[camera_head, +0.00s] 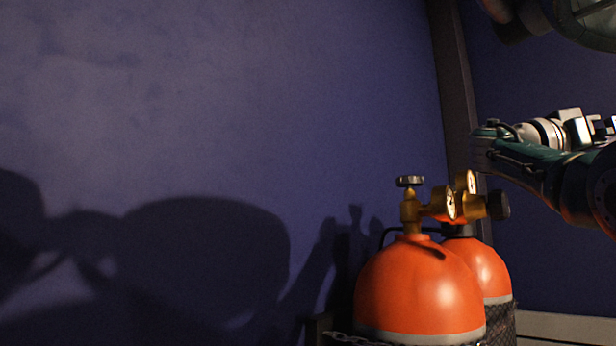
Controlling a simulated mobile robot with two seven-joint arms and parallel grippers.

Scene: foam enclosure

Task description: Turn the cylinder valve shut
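Two orange gas cylinders stand at the lower right, the front cylinder (420,290) partly covering the rear cylinder (485,268). A brass valve (409,212) rises upright from the front cylinder, with a small dark round handwheel (409,181) on top. Brass regulators with pale round gauges (449,203) sit to the right of the valve. My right arm (540,165) comes in from the right, above and to the right of the cylinders, apart from the valve. I cannot make out its gripper fingers. My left gripper is not in view. Nothing touches the handwheel.
A dark round knob (497,205) sticks out right of the gauges. A purple wall (250,120) stands behind, with a dark vertical post (452,90). Room left of the valve is free.

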